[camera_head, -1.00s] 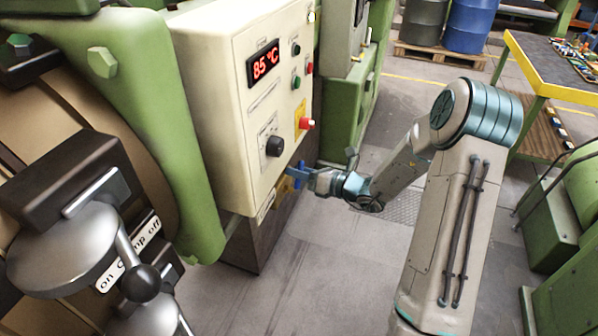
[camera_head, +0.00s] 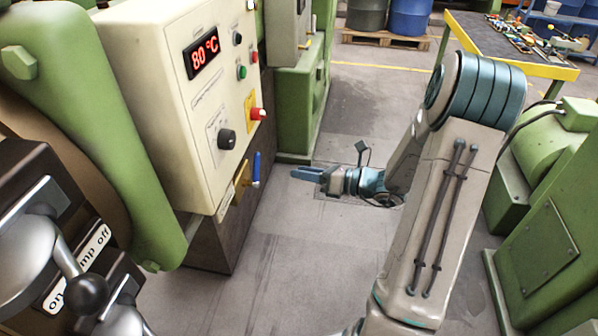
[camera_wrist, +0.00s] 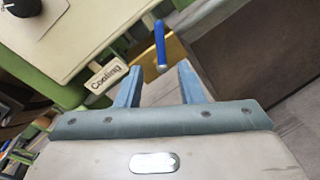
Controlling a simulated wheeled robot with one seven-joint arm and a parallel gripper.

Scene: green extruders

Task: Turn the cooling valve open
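The cooling valve has a blue lever (camera_head: 257,168) on a brass-coloured body (camera_head: 241,184) at the lower edge of the cream control box. The lever stands upright. In the wrist view the blue lever (camera_wrist: 160,44) shows beyond the fingertips, beside the "Cooling" label (camera_wrist: 106,78). My gripper (camera_head: 297,173) is to the right of the lever, apart from it. In the wrist view my gripper (camera_wrist: 160,68) has its two blue fingers spread, with nothing between them.
The cream control box (camera_head: 190,115) shows a red "80 °C" display (camera_head: 201,52), a black knob (camera_head: 227,139) and a red button (camera_head: 257,114). Green machinery stands at the left and right (camera_head: 550,215). Grey floor (camera_head: 300,240) lies open between.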

